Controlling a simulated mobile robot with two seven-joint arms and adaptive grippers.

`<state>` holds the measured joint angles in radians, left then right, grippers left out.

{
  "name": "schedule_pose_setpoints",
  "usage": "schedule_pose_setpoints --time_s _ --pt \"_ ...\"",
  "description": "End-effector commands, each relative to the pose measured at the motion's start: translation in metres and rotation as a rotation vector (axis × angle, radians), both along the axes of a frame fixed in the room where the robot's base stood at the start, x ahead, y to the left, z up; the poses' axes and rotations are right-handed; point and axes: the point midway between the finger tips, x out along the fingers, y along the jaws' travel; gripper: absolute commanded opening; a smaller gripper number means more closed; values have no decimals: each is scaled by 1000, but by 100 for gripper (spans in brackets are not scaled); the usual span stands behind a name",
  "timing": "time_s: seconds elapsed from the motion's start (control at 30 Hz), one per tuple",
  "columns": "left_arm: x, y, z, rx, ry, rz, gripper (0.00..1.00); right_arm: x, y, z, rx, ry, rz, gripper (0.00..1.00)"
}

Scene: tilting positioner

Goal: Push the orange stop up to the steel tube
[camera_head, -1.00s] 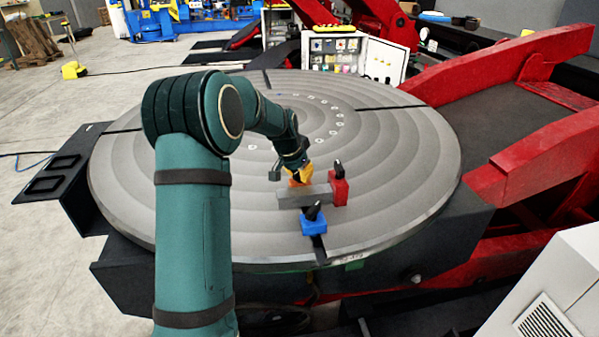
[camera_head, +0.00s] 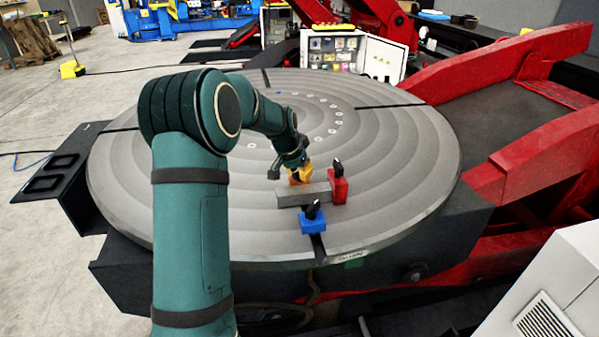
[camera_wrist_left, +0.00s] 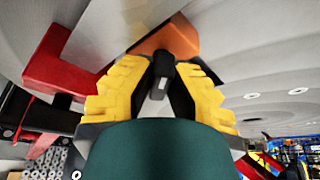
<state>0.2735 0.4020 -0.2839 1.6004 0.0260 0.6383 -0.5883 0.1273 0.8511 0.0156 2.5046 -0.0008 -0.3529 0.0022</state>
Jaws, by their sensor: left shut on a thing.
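The steel tube (camera_head: 303,195) is a grey bar lying flat on the round table, its right end close to the red stop (camera_head: 338,188). The orange stop (camera_head: 294,182) is just behind the tube, partly hidden by my gripper. The orange stop also shows in the wrist view (camera_wrist_left: 172,38), close to the tube's grey side (camera_wrist_left: 115,30). I cannot tell whether they touch. My left gripper (camera_head: 302,174) has yellow fingers shut on the orange stop's black knob (camera_wrist_left: 162,70). The blue stop (camera_head: 313,224) sits in front of the tube. My right gripper is not in view.
The round grey table (camera_head: 400,180) has concentric rings and dark radial slots; much of its top is clear. The red stop and the blue stop have upright black knobs. Red positioner arms (camera_head: 545,155) rise at the right. A white cabinet (camera_head: 560,290) stands at the lower right.

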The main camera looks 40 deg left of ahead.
Motion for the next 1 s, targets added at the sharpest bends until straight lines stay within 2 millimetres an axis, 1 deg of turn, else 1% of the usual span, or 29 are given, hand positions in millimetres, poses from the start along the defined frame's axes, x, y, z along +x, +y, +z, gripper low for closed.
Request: schedule_pose_setpoints --time_s 0.03,0.13,0.67,1.0 --pt "-1 -2 -4 -4 8 -3 0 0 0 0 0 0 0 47" --pt "-1 -2 -4 -4 8 -11 0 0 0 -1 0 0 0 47" --pt "1 -3 -3 -4 5 -29 0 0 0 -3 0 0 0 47" --pt "-4 -9 -3 -3 5 -28 0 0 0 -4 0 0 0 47"
